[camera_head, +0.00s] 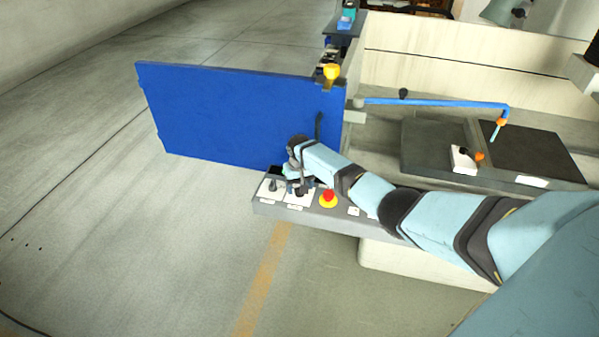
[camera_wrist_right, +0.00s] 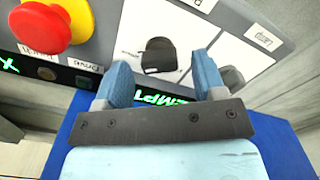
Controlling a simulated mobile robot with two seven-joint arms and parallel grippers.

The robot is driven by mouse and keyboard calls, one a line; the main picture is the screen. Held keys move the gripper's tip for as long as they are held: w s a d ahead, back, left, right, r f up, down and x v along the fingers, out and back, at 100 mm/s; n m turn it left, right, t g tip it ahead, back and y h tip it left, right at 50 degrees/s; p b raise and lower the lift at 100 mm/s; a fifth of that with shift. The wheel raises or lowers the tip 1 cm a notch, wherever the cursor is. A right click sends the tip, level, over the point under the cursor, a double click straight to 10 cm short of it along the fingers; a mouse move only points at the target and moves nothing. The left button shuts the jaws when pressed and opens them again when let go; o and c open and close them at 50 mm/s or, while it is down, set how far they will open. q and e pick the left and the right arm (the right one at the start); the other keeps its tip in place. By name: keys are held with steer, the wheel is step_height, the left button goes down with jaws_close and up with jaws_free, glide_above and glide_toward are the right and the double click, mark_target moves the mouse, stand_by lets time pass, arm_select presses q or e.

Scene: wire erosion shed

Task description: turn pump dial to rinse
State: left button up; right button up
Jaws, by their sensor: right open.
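A dark dial knob (camera_wrist_right: 160,56) on a white plate of the control panel shows in the wrist view, beyond and between the fingertips of my right gripper (camera_wrist_right: 165,78). The gripper is open, one finger toward each side of the knob; I cannot tell whether either touches it. In the head view my right gripper (camera_head: 297,184) is over the panel (camera_head: 262,207) and partly hides the dial there. A second dark control (camera_head: 273,185) stands to its left. The dial's markings are too small to read. My left gripper is not in view.
A red stop button on a yellow base (camera_head: 328,198) is close right of the gripper; it also shows in the wrist view (camera_wrist_right: 48,24). A blue panel (camera_head: 230,115) stands behind the controls. Green lit lettering (camera_wrist_right: 160,101) shows behind the fingers. Open floor lies left.

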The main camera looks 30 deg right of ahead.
step_height(320, 180, up, 13)
steer(key=shift+f, duration=0.15)
stand_by(0.5)
steer(key=s+a+f+n+t+y, duration=0.1)
steer(key=s+a+f+n+t, duration=0.35)
steer(key=s+a+f, duration=1.25)
steer(key=s+a+r+t, duration=0.2)
steer(key=s, duration=0.5)
steer(key=s+a+r+n+t+y, duration=0.1)
steer(key=s+a+r+t, duration=0.1)
steer(key=s, duration=0.5)
steer(key=s+a+r+t+y, duration=0.1)
steer(key=s+a+r+t, duration=0.1)
steer(key=s, duration=0.5)
steer(key=shift+a+p, duration=0.35)
steer(key=shift+a, duration=0.05)
